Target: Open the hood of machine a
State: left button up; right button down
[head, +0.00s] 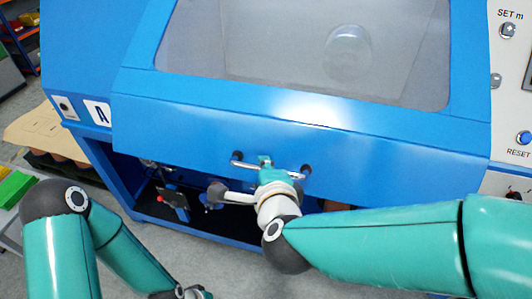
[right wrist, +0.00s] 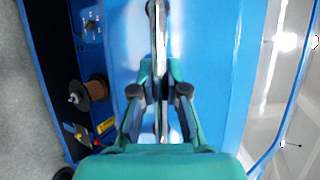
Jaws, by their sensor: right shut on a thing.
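The hood (head: 230,126) of machine a is a blue panel with a clear window (head: 310,45), and it is down over the front. A label A (head: 98,112) sits on the machine's left side. A metal bar handle (head: 242,164) runs across the hood's lower part. My right gripper (head: 265,162) is at the middle of the handle and shut on it. In the right wrist view the handle (right wrist: 156,30) passes between the two fingers (right wrist: 158,82). My left arm is at the lower left of the head view, and its gripper's fingers do not show.
Below the hood is an open bay with a brown spool (right wrist: 97,90) and small parts. A white control panel (head: 508,90) with buttons stands at the right. A tan box (head: 38,130) and green items (head: 14,187) are at the left. Grey floor lies in front.

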jog(key=s+a+r+p, duration=0.1)
jog(key=s+r, duration=0.2)
jog(key=r, duration=0.4)
jog(key=shift+s+r+p, duration=0.2)
jog(key=shift+s+p, duration=0.1)
jog(key=shift+s, duration=0.05)
jog(key=c, duration=1.2)
grip_release()
jog(key=shift+s, duration=0.15)
